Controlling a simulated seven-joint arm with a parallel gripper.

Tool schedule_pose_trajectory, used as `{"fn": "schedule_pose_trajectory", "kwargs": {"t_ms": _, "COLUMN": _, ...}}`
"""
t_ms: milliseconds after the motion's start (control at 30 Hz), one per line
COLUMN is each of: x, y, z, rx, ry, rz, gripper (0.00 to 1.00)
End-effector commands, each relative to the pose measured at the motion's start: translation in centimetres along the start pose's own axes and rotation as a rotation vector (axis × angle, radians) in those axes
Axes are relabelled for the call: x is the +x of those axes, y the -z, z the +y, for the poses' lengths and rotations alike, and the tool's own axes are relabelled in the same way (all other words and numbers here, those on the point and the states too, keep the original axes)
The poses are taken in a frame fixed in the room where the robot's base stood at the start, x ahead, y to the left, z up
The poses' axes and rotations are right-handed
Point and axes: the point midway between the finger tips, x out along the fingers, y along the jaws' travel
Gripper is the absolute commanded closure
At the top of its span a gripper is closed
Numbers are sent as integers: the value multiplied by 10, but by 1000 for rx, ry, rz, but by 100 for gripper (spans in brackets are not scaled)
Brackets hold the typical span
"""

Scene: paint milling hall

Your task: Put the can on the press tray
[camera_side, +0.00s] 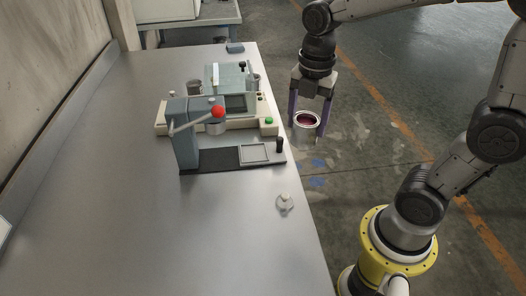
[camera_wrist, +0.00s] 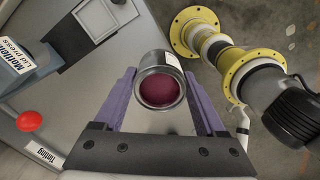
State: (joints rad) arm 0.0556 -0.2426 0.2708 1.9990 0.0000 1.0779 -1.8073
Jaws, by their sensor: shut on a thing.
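The can (camera_side: 306,121) is an open metal tin with dark red paint inside. It is held between the purple fingers of my gripper (camera_side: 308,118), off the right edge of the bench and above floor level. In the wrist view the can (camera_wrist: 160,88) sits upright between the fingertips (camera_wrist: 162,90), with a white label part at its top. The lid press (camera_side: 185,135) is a grey post with a red-knobbed lever on a dark base. The press tray (camera_side: 256,152) is a pale square at the right of that base, left of and below the can in the side view.
A beige machine (camera_side: 240,106) with a screen and a green button stands behind the press. A metal cup (camera_side: 194,87) is beside it. A small whitish object (camera_side: 285,201) lies near the bench's right edge. The front of the bench (camera_side: 190,235) is clear.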

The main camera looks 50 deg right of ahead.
Motion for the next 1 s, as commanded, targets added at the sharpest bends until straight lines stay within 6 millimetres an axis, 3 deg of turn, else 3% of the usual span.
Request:
{"fn": "schedule_pose_trajectory", "kwargs": {"t_ms": 100, "x": 4, "y": -10, "z": 19, "rx": 12, "ry": 14, "rz": 3, "gripper": 93}}
{"fn": "schedule_pose_trajectory", "kwargs": {"t_ms": 367, "x": 23, "y": -20, "z": 44, "rx": 24, "ry": 38, "rz": 9, "gripper": 93}}
{"fn": "schedule_pose_trajectory", "kwargs": {"t_ms": 700, "x": 59, "y": -39, "z": 114, "rx": 24, "ry": 38, "rz": 9, "gripper": 93}}
{"fn": "schedule_pose_trajectory", "kwargs": {"t_ms": 1000, "x": 102, "y": -47, "z": 144, "rx": 24, "ry": 37, "rz": 8, "gripper": 93}}
